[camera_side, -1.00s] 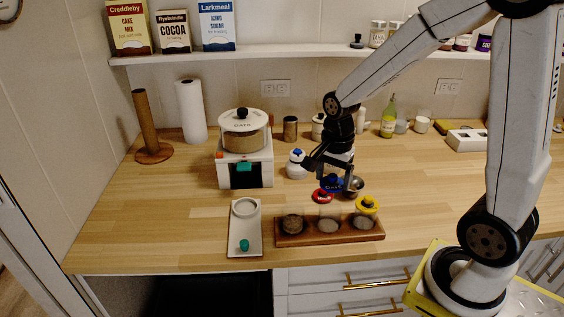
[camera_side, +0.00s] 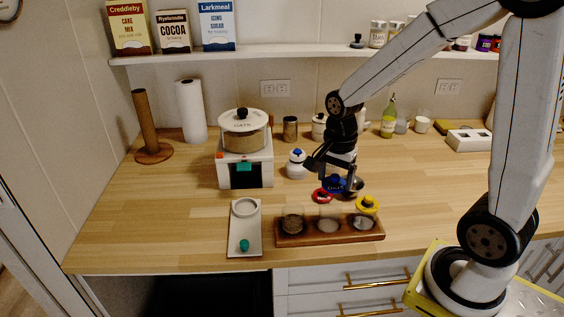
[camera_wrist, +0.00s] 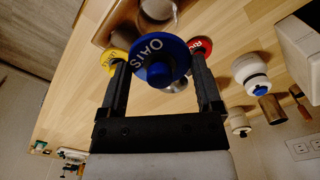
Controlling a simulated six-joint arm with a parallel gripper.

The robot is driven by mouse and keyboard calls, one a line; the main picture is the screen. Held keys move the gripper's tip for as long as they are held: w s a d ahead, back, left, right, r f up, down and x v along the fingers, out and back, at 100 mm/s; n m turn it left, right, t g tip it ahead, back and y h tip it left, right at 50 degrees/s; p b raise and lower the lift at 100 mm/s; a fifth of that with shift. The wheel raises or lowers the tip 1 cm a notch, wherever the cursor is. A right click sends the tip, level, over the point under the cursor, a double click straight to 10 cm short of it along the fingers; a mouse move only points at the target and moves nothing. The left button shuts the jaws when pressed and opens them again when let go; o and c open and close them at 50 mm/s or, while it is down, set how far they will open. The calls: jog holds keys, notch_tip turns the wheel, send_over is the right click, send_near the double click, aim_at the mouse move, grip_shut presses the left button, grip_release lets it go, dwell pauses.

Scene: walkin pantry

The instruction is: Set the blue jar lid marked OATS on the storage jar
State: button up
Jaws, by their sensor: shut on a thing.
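The blue lid marked OATS (camera_side: 336,185) is in my gripper (camera_side: 338,178), above the counter behind the jar rack. In the wrist view the lid (camera_wrist: 176,49) sits between the two fingers of my gripper (camera_wrist: 158,66), its round blue knob facing the camera. Three clear jars stand in a wooden rack: a left jar with brown contents (camera_side: 292,222), a middle jar (camera_side: 327,225) and a right jar (camera_side: 363,223). I cannot tell which is the storage jar. The lid is apart from all three. In the wrist view it partly hides what lies behind it.
A yellow lid (camera_side: 367,203) is at the right jar. A red lid (camera_side: 322,196) and a metal bowl (camera_side: 357,186) are close to the blue lid. A white tray (camera_side: 237,243) stands left of the wooden rack (camera_side: 330,236).

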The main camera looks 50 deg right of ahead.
jog(key=w+a+r, duration=0.1)
jog(key=w+a, duration=0.5)
jog(key=a, duration=0.1)
jog(key=shift+w, duration=0.1)
jog(key=shift+f, duration=3.05)
jog(key=shift+f, duration=0.55)
dwell(0.9)
jog(key=o, duration=1)
jog(key=shift+r, duration=0.1)
jog(key=shift+r, duration=3.4)
